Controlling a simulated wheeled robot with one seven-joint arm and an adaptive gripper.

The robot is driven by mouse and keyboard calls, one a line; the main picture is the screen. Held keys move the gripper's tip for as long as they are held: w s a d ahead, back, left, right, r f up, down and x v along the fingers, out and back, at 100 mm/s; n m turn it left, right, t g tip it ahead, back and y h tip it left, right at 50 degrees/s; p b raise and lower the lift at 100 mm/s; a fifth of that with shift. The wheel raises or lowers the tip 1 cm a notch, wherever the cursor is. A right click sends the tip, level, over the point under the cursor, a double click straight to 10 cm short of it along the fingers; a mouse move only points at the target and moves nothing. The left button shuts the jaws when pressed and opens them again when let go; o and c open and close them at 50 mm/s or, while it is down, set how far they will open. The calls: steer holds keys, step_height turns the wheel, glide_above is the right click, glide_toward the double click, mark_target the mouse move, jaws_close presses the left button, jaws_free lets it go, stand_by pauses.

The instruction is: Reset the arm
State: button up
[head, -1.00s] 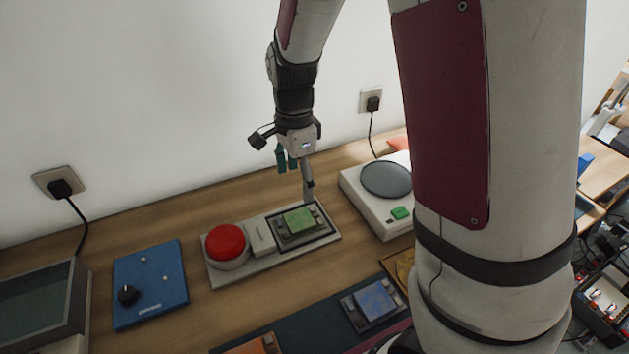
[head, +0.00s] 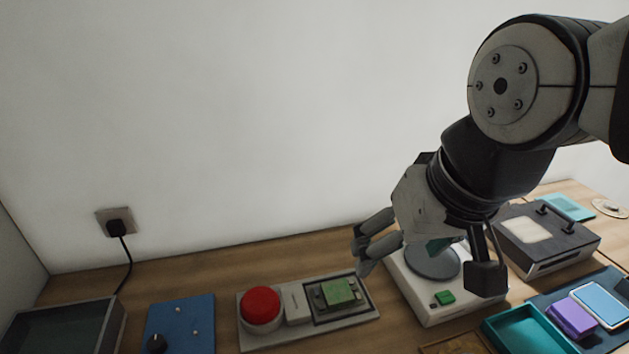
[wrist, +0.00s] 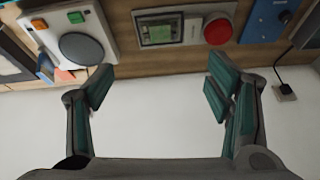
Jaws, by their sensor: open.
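My gripper (head: 366,248) is raised above the back of the table in the head view, tilted with its fingers toward the left. In the wrist view my gripper (wrist: 160,90) has its two teal-padded fingers wide apart with nothing between them. Below and left of it in the head view is a grey panel (head: 262,342) with a red button (head: 260,308) and a green block (head: 338,292) in a dark frame. The panel's red button also shows in the wrist view (wrist: 218,31). My gripper looks apart from all of these.
A white device (head: 430,312) with a round grey plate stands partly behind my gripper. A blue panel (head: 180,330) and a dark glass-topped box (head: 65,330) are at left. A dark handled box (head: 545,240) and teal tray (head: 525,332) are at right. The wall (head: 200,120) is close behind.

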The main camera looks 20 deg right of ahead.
steer(key=shift+s+r+n, duration=0.1)
steer(key=shift+s+n, duration=0.5)
steer(key=shift+s, duration=0.15)
